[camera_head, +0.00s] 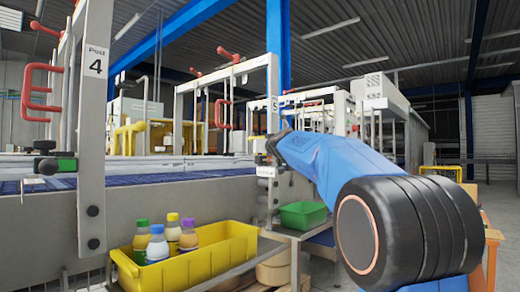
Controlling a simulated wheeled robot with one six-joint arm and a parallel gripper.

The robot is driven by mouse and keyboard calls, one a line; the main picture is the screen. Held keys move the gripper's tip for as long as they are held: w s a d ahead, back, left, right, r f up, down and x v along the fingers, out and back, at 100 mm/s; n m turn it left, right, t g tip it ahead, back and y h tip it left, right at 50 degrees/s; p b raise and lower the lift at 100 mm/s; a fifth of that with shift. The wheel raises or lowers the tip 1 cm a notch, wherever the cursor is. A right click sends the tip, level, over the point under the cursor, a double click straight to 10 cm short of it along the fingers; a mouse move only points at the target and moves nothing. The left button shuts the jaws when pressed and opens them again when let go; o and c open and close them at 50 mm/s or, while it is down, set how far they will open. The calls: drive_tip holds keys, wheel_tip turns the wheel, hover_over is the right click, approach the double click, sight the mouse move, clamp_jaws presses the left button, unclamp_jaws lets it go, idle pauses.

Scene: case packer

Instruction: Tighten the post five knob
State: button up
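The post labelled 5 (274,104) is a pale upright post in the middle of the view. My blue arm reaches from the lower right to this post. My gripper (270,148) is a small dark shape at the arm's far end, at the post, below its label. Its fingers are too small and too covered to tell whether they are open or shut. The post five knob cannot be clearly made out; the arm's end covers that part of the post. I cannot tell whether the gripper touches it.
The post labelled 4 (93,130) stands nearer at the left, with black knobs low on it and a red handle (42,95) beside it. A yellow bin (205,262) holds several capped bottles. A green bin (303,215) sits below my arm.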

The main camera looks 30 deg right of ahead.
idle(0.4)
drive_tip(key=o, duration=1.1)
drive_tip(key=shift+c, duration=0.2)
drive_tip(key=shift+s, duration=0.1)
drive_tip(key=s+a, duration=0.3)
drive_tip(key=s, duration=1.4)
